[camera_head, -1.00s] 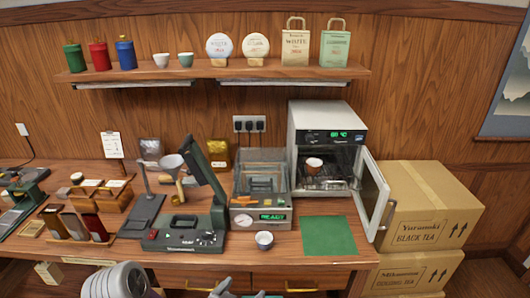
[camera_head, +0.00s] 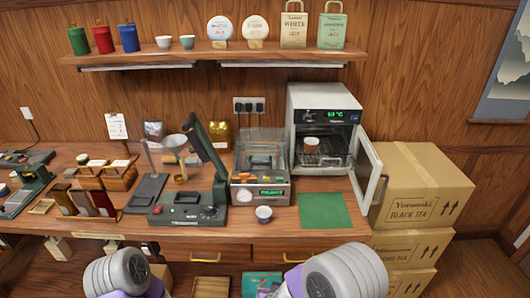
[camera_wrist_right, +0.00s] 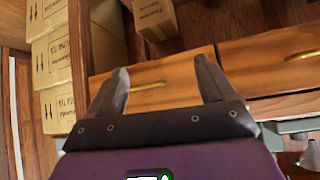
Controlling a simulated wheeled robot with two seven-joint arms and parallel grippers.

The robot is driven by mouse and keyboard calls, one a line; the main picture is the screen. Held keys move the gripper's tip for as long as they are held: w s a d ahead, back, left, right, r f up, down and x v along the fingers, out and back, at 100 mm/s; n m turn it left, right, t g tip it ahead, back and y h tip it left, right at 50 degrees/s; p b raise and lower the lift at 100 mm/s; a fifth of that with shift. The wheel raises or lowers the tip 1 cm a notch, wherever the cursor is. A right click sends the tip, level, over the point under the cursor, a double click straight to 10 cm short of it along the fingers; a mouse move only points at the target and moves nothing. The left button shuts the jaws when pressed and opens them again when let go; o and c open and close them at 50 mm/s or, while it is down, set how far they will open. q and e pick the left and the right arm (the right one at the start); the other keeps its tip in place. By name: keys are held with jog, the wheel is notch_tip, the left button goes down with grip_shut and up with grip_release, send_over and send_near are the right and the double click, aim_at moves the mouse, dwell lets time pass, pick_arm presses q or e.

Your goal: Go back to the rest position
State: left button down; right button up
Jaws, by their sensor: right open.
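My right gripper (camera_wrist_right: 161,64) shows in the right wrist view with its two dark fingers spread apart and nothing between them. It is in front of the wooden drawers (camera_wrist_right: 150,75) below the counter. In the head view, a grey and purple part of my right arm (camera_head: 340,274) is at the bottom edge, right of the middle. A similar part of my left arm (camera_head: 118,272) is at the bottom left. Neither gripper shows in the head view, and my left gripper is in no view.
Cardboard boxes (camera_head: 420,190) stand stacked at the right.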

jog(key=s+d+f+g+y, duration=0.2)
jog(key=s+d+f+g, duration=0.25)
jog(key=s+f, duration=0.5)
jog(key=s+d+f+g+y, duration=0.1)
jog(key=s+f+g+y, duration=0.2)
jog(key=s, duration=0.6)
notch_tip(320, 180, down, 3)
jog(key=shift+s+d+r+g+y, duration=0.2)
jog(key=shift+d+g+y, duration=0.1)
jog(key=shift+g, duration=0.25)
